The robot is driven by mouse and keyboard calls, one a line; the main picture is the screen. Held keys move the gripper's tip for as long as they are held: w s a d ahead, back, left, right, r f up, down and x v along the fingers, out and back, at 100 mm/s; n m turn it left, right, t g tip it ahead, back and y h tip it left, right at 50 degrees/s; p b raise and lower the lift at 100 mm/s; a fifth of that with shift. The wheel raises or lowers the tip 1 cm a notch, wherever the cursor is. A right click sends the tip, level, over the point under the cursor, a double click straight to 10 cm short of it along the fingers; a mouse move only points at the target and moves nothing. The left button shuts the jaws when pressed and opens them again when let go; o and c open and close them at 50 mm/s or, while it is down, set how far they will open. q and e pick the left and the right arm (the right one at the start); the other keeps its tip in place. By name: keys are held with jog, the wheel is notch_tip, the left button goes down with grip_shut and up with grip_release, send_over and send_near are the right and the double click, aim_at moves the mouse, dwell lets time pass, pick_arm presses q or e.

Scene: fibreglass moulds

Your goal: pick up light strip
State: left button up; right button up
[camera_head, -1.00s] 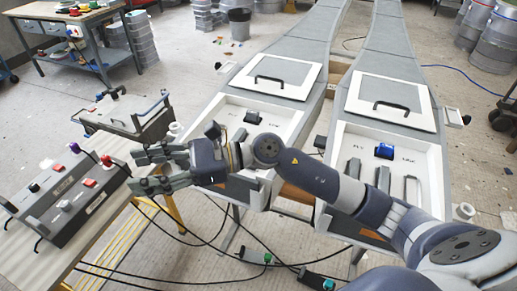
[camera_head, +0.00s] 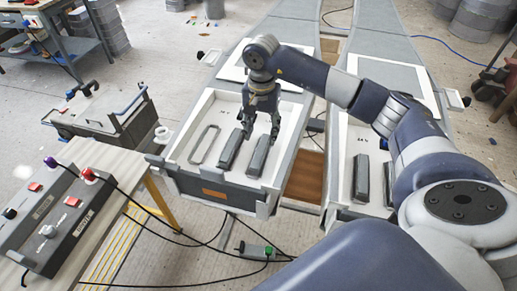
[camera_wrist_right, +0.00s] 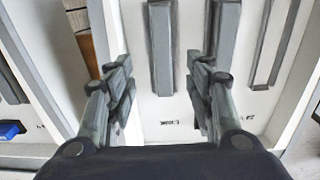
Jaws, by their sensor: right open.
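Two dark grey light strips lie side by side in the white tray of the left mould (camera_head: 183,124): a left strip (camera_head: 231,149) and a right strip (camera_head: 259,156). My right gripper (camera_head: 259,134) is open and points down over the far ends of these strips. In the right wrist view, the right strip (camera_wrist_right: 162,45) appears between the open fingers (camera_wrist_right: 160,80), and the left strip (camera_wrist_right: 226,35) lies beyond the right finger. I cannot tell whether the fingers touch anything. My left gripper is not in view.
An empty outlined slot (camera_head: 204,144) lies left of the strips. The right mould's tray holds two more grey strips (camera_head: 361,178), partly hidden by my arm. A bench with a control box (camera_head: 62,215) stands at left. Cables run along the floor.

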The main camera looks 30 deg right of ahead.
aim_at(261, 150)
notch_tip(261, 150, down, 2)
jog(key=shift+s+f, duration=0.1)
jog(key=shift+f+p, duration=0.25)
jog(key=shift+p, duration=0.1)
jog(key=shift+w+f+p, duration=0.25)
jog(key=shift+f+p, duration=0.05)
notch_tip(261, 150, down, 3)
jog(key=shift+w+d+f+p, duration=0.15)
jog(key=shift+p, duration=0.85)
jog(key=shift+f, duration=0.6)
jog(key=shift+w, duration=0.1)
jog(key=c, duration=0.3)
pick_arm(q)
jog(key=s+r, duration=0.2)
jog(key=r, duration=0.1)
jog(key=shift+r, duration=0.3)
pick_arm(e)
grip_shut()
